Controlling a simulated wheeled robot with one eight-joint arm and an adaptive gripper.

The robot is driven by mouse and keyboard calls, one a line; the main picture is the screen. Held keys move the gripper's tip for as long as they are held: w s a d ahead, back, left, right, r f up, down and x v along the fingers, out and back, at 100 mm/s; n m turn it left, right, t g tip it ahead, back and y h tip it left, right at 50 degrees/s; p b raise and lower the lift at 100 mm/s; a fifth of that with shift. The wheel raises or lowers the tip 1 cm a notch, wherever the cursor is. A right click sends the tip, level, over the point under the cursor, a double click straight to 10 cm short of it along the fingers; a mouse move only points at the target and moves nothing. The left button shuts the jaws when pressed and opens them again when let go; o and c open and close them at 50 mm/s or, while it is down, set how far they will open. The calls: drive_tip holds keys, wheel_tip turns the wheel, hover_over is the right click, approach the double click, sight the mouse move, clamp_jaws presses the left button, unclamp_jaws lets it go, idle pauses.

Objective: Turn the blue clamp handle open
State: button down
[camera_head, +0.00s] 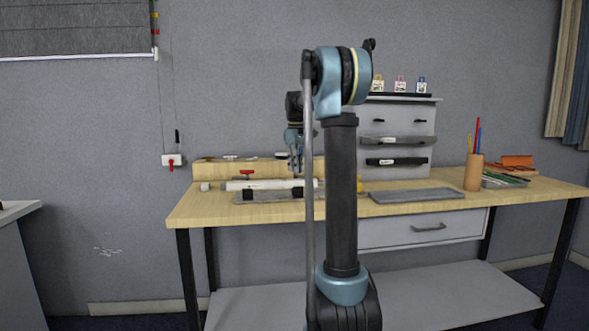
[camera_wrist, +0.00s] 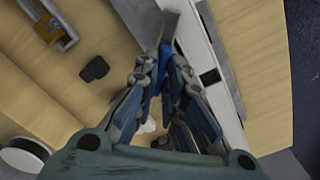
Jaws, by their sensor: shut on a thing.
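My gripper (camera_head: 296,168) is low over the workbench, at the right part of a white pipe (camera_head: 270,184) on a grey board (camera_head: 262,200). In the wrist view my gripper (camera_wrist: 164,68) has its fingers closed around the narrow blue clamp handle (camera_wrist: 165,82). The handle's lower part and the clamp body are mostly hidden by the fingers. The pipe runs just right of the fingers in the wrist view (camera_wrist: 196,40). In the head view I cannot make out the blue handle clearly.
A yellow padlock-like thing (camera_wrist: 46,28) and a small dark block (camera_wrist: 93,68) lie on the wood left of my fingers.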

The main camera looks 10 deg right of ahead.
drive_tip(key=n, duration=0.4)
drive_tip(key=shift+n, duration=0.3)
drive_tip(key=shift+d+n, duration=0.1)
drive_tip(key=shift+n, duration=1.9)
drive_tip(key=shift+w, duration=0.1)
drive_tip(key=c, duration=1.7)
unclamp_jaws()
drive_tip(key=shift+r, duration=0.15)
wheel_tip(320, 180, up, 12)
drive_tip(key=shift+f, duration=0.2)
